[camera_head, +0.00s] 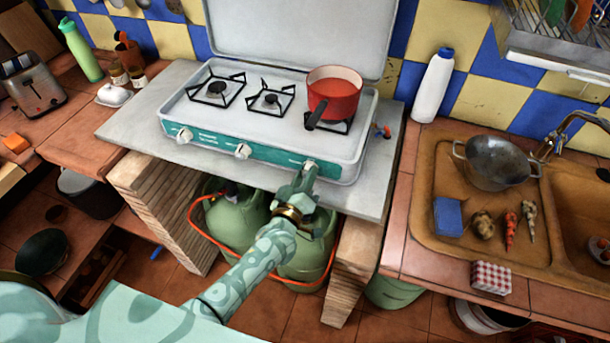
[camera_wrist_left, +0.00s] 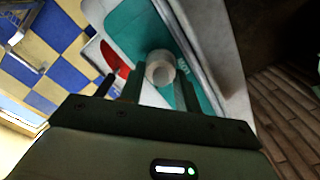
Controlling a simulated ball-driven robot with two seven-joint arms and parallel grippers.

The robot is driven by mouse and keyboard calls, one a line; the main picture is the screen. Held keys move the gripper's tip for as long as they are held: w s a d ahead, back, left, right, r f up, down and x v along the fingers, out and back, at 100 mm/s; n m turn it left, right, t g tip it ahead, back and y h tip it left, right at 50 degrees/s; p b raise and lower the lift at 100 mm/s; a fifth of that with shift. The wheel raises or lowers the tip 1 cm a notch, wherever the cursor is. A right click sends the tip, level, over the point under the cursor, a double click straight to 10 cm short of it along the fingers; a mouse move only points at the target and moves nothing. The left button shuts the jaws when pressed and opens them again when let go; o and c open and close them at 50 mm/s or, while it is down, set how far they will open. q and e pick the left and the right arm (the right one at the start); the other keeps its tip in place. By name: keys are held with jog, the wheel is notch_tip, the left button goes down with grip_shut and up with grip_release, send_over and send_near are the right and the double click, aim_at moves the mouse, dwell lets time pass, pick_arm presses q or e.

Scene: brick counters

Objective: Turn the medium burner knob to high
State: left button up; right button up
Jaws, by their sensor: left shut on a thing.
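A grey camping stove (camera_head: 285,108) with a teal front panel (camera_head: 270,156) stands on a pale board. Three white knobs sit along the panel: a left knob (camera_head: 184,135), a middle knob (camera_head: 243,151) and a right knob (camera_head: 310,163). My left gripper (camera_head: 307,174) reaches up to the panel and is shut on the right knob. In the left wrist view the round white knob (camera_wrist_left: 160,68) sits between the two dark fingers. Its pointer mark is too small to read. My right gripper is not in view.
A red pot (camera_head: 333,88) stands on the right burner, its dark handle pointing toward the front. Green gas bottles (camera_head: 235,222) with an orange hose stand below the board. A sink (camera_head: 440,195) with a metal pot (camera_head: 492,162) is at the right. A white bottle (camera_head: 432,88) stands behind it.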

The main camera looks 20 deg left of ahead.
pick_arm(q)
jog(key=n, duration=0.4)
jog(key=shift+f+n, duration=0.1)
jog(key=shift+n, duration=0.2)
jog(key=shift+f+n, duration=0.1)
jog(key=shift+n, duration=2.2)
jog(key=shift+a, duration=0.1)
jog(key=o, duration=1)
jog(key=shift+s, duration=0.6)
jog(key=s, duration=1)
jog(key=s+p, duration=0.1)
jog(key=s, duration=0.4)
jog(key=shift+s+a, duration=0.1)
jog(key=shift+a, duration=0.15)
